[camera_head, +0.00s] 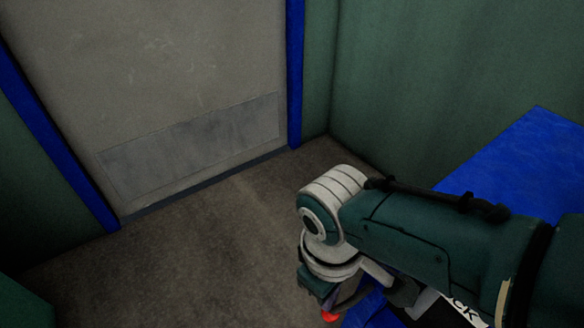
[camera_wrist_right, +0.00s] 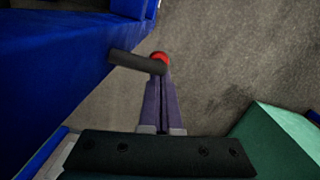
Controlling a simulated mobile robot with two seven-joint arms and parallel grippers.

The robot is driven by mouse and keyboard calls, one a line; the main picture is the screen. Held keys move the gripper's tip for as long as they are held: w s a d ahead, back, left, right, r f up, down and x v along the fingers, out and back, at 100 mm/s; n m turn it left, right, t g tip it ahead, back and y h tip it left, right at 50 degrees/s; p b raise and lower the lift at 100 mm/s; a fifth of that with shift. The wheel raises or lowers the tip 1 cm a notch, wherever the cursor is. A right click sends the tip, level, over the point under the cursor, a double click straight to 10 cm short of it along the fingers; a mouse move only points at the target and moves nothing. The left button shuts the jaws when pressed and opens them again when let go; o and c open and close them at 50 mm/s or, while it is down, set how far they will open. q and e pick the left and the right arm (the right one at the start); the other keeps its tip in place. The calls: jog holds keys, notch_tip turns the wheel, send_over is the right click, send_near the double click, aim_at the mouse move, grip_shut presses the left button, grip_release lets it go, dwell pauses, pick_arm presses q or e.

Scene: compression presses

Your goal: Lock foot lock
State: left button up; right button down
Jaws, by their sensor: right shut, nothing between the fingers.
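My right gripper (camera_wrist_right: 161,78) shows in the right wrist view with its two purple fingers shut together and nothing between them. Just beyond the fingertips is a short dark bar (camera_wrist_right: 134,62), which looks like the foot lock's lever, with a round red part (camera_wrist_right: 159,57) at its right end. The fingertips overlap the bar's right end in the picture; I cannot tell whether they touch it. In the head view, the red part (camera_head: 329,316) shows at the bottom edge, below my right wrist, and the bar cannot be made out. My left gripper is not in view.
A blue machine body (camera_wrist_right: 60,60) stands left of the bar; its blue top (camera_head: 520,165) shows at right in the head view. A green block (camera_wrist_right: 275,140) lies at lower right in the wrist view. A grey door (camera_head: 150,80) and open floor (camera_head: 190,240) are beyond.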

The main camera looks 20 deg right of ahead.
jog(key=shift+s+d+f, duration=0.15)
jog(key=shift+s+f, duration=0.05)
jog(key=shift+s, duration=0.1)
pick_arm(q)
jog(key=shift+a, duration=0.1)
pick_arm(e)
jog(key=shift+s, duration=0.1)
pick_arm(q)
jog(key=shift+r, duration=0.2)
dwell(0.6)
